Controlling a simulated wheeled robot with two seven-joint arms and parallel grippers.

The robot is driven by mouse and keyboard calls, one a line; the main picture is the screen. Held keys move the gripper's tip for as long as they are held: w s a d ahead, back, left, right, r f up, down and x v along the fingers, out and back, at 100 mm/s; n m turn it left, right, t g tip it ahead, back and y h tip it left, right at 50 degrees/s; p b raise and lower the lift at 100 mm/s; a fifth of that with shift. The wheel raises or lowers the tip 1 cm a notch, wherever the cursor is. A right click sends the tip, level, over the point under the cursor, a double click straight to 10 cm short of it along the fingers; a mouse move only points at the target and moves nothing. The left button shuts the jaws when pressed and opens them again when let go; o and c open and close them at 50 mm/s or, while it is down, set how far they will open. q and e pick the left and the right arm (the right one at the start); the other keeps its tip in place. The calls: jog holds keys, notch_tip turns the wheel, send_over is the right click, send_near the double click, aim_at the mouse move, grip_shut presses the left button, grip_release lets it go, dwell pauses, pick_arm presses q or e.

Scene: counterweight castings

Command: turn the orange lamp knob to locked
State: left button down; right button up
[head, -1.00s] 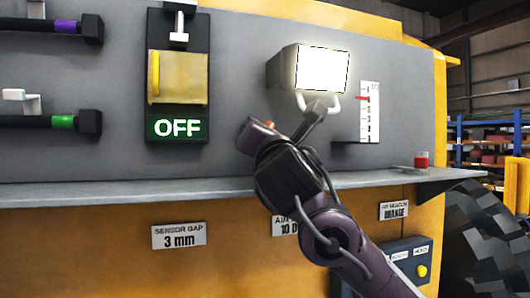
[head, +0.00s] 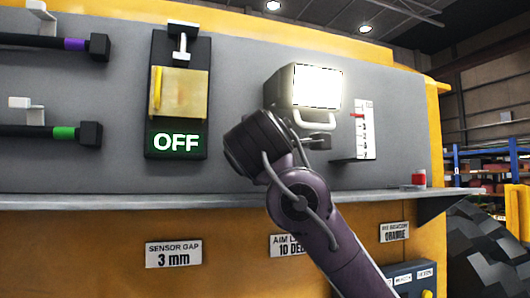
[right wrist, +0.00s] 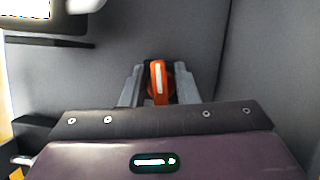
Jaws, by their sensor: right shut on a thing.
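The orange lamp knob (right wrist: 158,82) shows in the right wrist view, with a pale line running along its grip, roughly upright in that picture. My right gripper (right wrist: 158,92) has one grey finger on each side of it and is shut on it. In the head view my right wrist and arm hide the knob and the fingers. The lit lamp (head: 317,87) is on the grey panel just above and right of my wrist, and its edge shows at the upper left of the right wrist view (right wrist: 25,10). My left gripper is not in view.
A scale with a red pointer (head: 364,128) stands right of the lamp. An OFF switch unit with a yellow cover (head: 178,95) is to the left. A ledge (head: 120,201) runs below, with a small red item (head: 419,178) at its right. Dark rods (head: 45,131) stick out far left.

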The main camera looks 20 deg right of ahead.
jog(key=shift+m+g, duration=0.3)
jog(key=shift+m, duration=0.7)
jog(key=o, duration=0.6)
jog(key=shift+o, duration=0.2)
jog(key=shift+w+f, duration=0.1)
jog(key=shift+w, duration=0.05)
jog(key=shift+s+a+b, duration=0.25)
jog(key=shift+s+b, duration=0.05)
jog(key=shift+s, duration=0.2)
jog(key=b+v, duration=0.2)
jog(key=v, duration=0.3)
jog(key=shift+s+a, duration=0.15)
jog(key=shift+s, duration=0.1)
jog(key=shift+s+a, duration=0.15)
jog(key=shift+s, duration=0.45)
